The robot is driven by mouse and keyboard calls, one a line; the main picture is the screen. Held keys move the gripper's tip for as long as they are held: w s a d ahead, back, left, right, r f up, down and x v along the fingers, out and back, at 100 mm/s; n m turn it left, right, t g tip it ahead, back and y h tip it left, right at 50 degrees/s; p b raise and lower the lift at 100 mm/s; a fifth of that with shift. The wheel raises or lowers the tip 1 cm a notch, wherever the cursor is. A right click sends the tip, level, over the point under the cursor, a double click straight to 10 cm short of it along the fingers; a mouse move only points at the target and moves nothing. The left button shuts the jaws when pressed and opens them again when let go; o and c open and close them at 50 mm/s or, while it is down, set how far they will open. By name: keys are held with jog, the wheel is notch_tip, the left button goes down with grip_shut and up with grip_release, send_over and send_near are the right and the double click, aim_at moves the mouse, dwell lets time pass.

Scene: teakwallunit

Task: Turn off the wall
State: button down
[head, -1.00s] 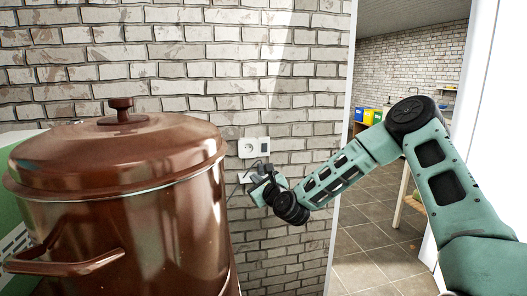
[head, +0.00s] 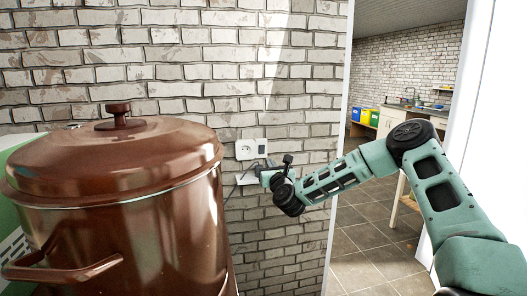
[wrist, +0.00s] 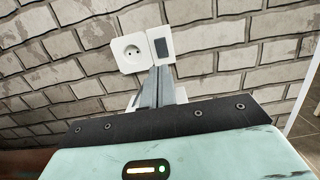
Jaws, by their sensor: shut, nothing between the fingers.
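A white wall plate with a round socket (head: 245,149) and a switch (head: 262,147) beside it is on the brick wall. In the wrist view the socket (wrist: 131,51) is left of the switch's dark grey rocker (wrist: 162,46). My gripper (head: 261,168) is just below the switch in the head view. In the wrist view my gripper's fingers (wrist: 157,72) are together and empty, with their tips at the lower edge of the switch plate. I cannot tell whether they touch it. The rocker's face is in plain view.
A large brown lidded pot (head: 115,205) stands close on the left. Dark cables (head: 240,180) hang by the wall below the socket. A white door frame (head: 337,150) and an open doorway with a tiled floor (head: 375,240) are to the right.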

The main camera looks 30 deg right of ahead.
aim_at(262, 148)
jog(key=p+x, duration=0.3)
jog(key=x, duration=0.7)
jog(key=shift+w, duration=0.25)
jog(key=shift+r, duration=0.15)
